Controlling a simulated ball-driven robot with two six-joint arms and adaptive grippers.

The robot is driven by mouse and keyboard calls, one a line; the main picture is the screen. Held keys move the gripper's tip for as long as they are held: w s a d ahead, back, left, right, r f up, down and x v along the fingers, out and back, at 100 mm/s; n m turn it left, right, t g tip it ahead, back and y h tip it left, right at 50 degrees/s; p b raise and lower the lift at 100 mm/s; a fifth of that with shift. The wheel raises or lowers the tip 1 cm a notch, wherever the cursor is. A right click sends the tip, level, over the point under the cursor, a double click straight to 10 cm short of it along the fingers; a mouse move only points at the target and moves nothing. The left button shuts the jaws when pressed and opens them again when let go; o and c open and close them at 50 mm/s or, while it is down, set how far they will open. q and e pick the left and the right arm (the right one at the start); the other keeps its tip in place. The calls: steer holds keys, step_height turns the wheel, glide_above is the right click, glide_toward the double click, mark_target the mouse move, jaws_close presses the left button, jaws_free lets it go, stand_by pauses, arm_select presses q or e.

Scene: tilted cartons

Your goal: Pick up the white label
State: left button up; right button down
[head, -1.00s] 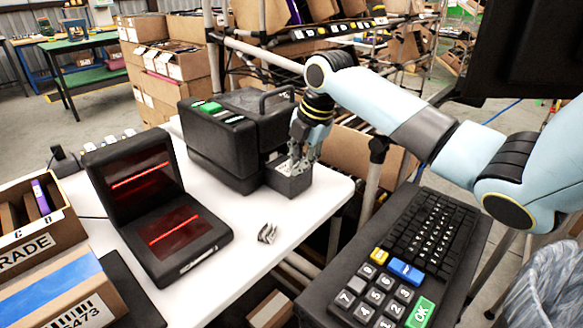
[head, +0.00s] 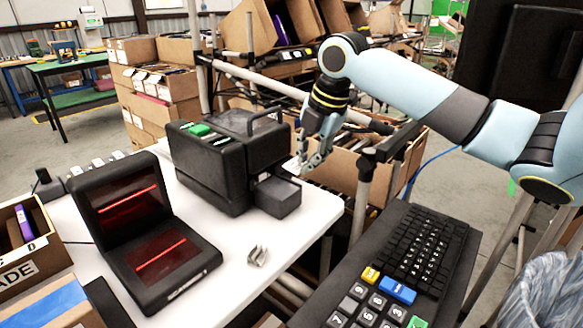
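My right gripper (head: 308,164) hangs with its fingers down, just right of the black label printer (head: 222,160) and above and behind the printer's small protruding grey block (head: 277,197). Its fingertips are small and close together, and I cannot tell whether they are apart or hold anything. A pale patch shows beside the fingertips, too small to identify. A small crumpled silvery-white piece (head: 258,256) lies on the white table (head: 215,285) in front of the printer. I cannot make out a flat white label for certain. My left gripper is not in view.
A black scanner (head: 150,235) with red lines stands left of the printer. Cartons (head: 40,300) are at the lower left. A large keypad (head: 400,270) is at the lower right. A metal rail and tilted cartons (head: 345,165) stand behind my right gripper.

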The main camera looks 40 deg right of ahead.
steer(key=s+d+r+p, duration=0.2)
steer(key=s+r, duration=0.2)
steer(key=s, duration=0.2)
steer(key=shift+s+d+r, duration=0.15)
steer(key=shift+s+d, duration=0.15)
steer(key=shift+d, duration=0.05)
